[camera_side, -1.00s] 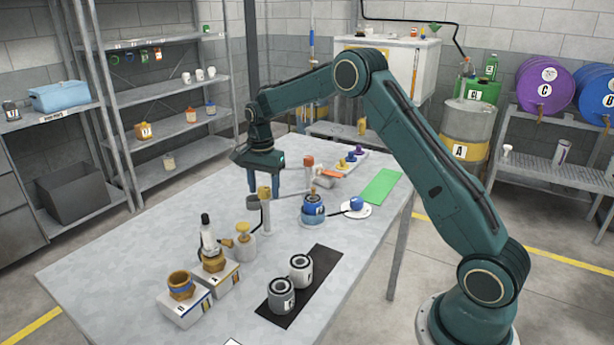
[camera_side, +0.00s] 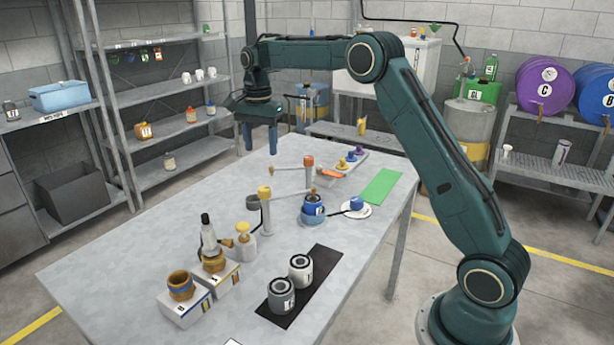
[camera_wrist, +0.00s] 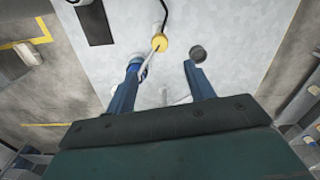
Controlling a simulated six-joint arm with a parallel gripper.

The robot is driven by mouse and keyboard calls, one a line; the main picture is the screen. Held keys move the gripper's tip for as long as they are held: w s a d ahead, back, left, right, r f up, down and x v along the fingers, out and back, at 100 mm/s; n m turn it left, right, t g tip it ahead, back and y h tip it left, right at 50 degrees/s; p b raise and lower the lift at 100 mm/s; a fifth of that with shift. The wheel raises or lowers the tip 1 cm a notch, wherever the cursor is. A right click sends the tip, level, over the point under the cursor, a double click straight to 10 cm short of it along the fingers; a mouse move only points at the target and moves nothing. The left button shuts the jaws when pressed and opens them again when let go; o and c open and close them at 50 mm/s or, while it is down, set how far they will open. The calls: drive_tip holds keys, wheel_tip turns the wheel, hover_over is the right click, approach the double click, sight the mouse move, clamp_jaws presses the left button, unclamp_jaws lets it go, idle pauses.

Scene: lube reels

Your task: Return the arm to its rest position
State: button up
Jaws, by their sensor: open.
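My gripper (camera_side: 260,138) hangs in the air at the far left part of the work table, fingers pointing down. In the wrist view my gripper (camera_wrist: 158,75) shows two blue fingers spread apart with nothing held between them. The table (camera_side: 130,255) lies below and in front of it. The yellow-topped post (camera_side: 266,210) stands on the table nearer the camera, apart from the fingers. In the wrist view a yellow round top (camera_wrist: 159,42) and a dark round cup (camera_wrist: 198,54) show beyond the fingertips.
Two grey reels or cans stand on a black mat (camera_side: 322,262). Two boxes with brown rings (camera_side: 180,285) stand at the front left. A blue-topped pot (camera_side: 313,207), a white plate (camera_side: 352,211) and a green mat (camera_side: 381,187) lie to the right. Metal shelves (camera_side: 160,95) stand behind at left.

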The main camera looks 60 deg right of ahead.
drive_tip(key=shift+r, duration=0.6)
drive_tip(key=s+a+r+n+t, duration=0.1)
drive_tip(key=s+a+r+n, duration=0.35)
drive_tip(key=s, duration=0.35)
drive_tip(key=s+a+r+n+t, duration=0.25)
drive_tip(key=s+a+r, duration=0.2)
drive_tip(key=s, duration=0.35)
drive_tip(key=s+a+f+n, duration=0.1)
drive_tip(key=s+f+n, duration=0.1)
drive_tip(key=s, duration=0.5)
drive_tip(key=s+a+f+n+t, duration=0.1)
drive_tip(key=s+a+f+n, duration=0.1)
drive_tip(key=s+n, duration=0.2)
drive_tip(key=s+a+f+n+t, duration=0.1)
drive_tip(key=s+n, duration=0.2)
drive_tip(key=s, duration=0.6)
drive_tip(key=shift+s+a+f, duration=0.25)
drive_tip(key=shift+s+f, duration=0.1)
drive_tip(key=shift+f, duration=0.05)
